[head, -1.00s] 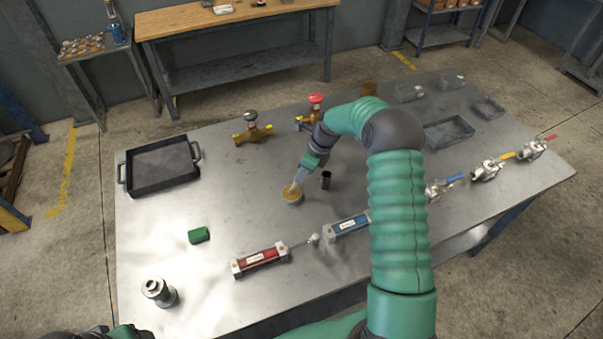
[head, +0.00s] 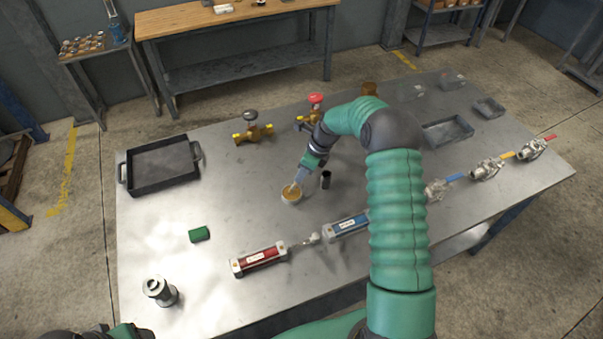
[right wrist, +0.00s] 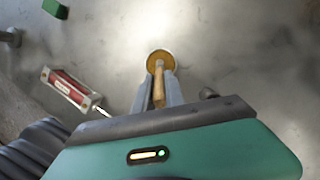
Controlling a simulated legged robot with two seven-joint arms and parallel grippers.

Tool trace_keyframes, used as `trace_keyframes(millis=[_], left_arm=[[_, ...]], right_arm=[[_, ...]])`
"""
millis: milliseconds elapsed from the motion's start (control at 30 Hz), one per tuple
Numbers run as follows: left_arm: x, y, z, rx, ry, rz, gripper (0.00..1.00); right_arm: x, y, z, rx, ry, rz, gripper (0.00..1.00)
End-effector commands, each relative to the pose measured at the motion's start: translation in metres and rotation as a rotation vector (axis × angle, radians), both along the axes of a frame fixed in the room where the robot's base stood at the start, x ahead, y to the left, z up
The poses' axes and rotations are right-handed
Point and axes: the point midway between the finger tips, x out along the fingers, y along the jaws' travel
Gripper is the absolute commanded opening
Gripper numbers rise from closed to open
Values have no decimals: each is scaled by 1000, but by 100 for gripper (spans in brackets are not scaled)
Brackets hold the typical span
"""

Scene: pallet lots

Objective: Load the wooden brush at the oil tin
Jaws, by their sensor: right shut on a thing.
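The oil tin (head: 291,197) is a small round open tin with amber contents near the middle of the metal table. It also shows in the right wrist view (right wrist: 160,56). My right gripper (head: 298,183) is shut on the wooden brush (right wrist: 159,86), whose handle lies between the two fingers. The brush's far end reaches down into or over the tin; its bristles are hidden. My left arm shows only as a dark and green part at the bottom left edge; its gripper fingers are not visible.
A dark cylinder (head: 326,180) stands just right of the tin. A red cylinder unit (head: 259,258) and a blue one (head: 347,226) lie nearer the front. A green block (head: 199,234) and a black tray (head: 160,168) are to the left, with clear table between.

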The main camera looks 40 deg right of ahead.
Motion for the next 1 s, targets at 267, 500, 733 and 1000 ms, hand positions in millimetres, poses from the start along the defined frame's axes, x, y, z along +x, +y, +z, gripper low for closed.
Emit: trace_keyframes(millis=[267, 500, 733, 1000], left_arm=[[0, 0, 26, 0, 0, 0, 69], [0, 0, 47, 0, 0, 0, 69], [0, 0, 63, 0, 0, 0, 69], [0, 0, 61, 0, 0, 0, 69]], right_arm=[[0, 0, 29, -1, 0, 0, 0], [0, 1, 52, 0, 0, 0, 0], [0, 0, 71, 0, 0, 1, 0], [0, 0, 69, 0, 0, 1, 0]])
